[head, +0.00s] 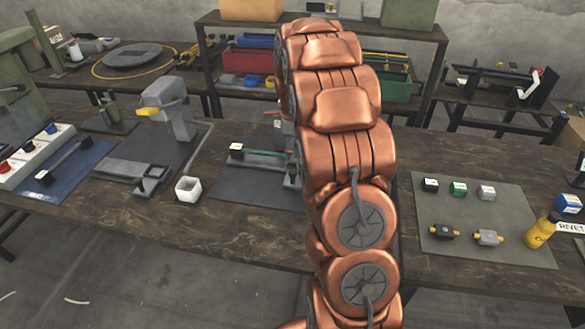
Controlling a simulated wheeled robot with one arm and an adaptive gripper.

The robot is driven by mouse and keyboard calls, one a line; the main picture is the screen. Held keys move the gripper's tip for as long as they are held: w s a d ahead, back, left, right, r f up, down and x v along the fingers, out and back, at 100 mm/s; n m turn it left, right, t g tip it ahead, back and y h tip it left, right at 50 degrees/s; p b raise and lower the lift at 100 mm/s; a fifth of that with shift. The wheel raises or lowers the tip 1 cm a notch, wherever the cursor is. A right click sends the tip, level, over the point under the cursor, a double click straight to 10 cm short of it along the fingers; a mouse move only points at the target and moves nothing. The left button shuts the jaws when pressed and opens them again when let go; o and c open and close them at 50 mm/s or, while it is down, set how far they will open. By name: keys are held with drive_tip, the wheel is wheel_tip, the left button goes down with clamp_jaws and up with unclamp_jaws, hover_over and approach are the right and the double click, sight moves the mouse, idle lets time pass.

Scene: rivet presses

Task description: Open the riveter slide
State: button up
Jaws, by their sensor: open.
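A grey riveter (168,108) with a yellow nose stands on a dark mat at left of centre. A flat grey slide (125,172) lies in front of it, with a dark block at its right end; I cannot tell how far it is open. A second station with a green bar (268,153) and a white-topped handle (236,148) sits on a mat further right, partly hidden by my arm. My copper arm rises through the middle of the view. My gripper does not show; the arm's own links may hide it.
At left, a blue mat (75,178) carries a black-handled bar. At right, a grey mat (475,245) holds several small blocks, near a yellow bottle (541,231). Shelves with bins stand behind.

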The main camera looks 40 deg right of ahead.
sight(293, 171)
wheel_tip(293, 171, down, 6)
drive_tip(key=shift+f+p, duration=0.1)
drive_tip(key=shift+p, duration=1.05)
drive_tip(key=shift+f, duration=0.8)
clamp_jaws()
